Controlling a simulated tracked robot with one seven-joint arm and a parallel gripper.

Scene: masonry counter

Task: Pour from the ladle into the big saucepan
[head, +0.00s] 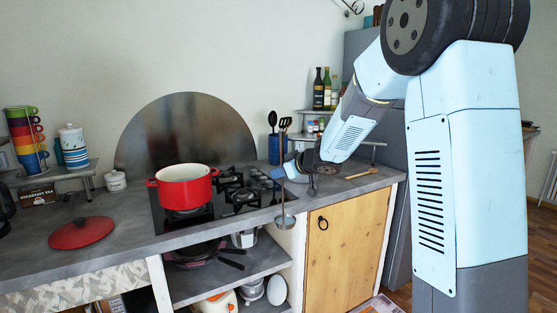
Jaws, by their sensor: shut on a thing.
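The big saucepan (184,189) is red with a pale inside and stands open on the black hob, left of my gripper. My gripper (280,172) is shut on the upright handle of the ladle. The ladle (284,221) hangs with its metal bowl low, in front of the counter's front edge and to the right of the saucepan. What the bowl holds is too small to tell. The fingertips are small and partly merge with the handle.
A red lid (81,233) lies on the counter at the left. The hob (221,212) has bare burners right of the saucepan. A blue utensil holder (274,149) stands behind my gripper. A wooden spoon (362,173) lies at the right. Pans sit on the shelf below.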

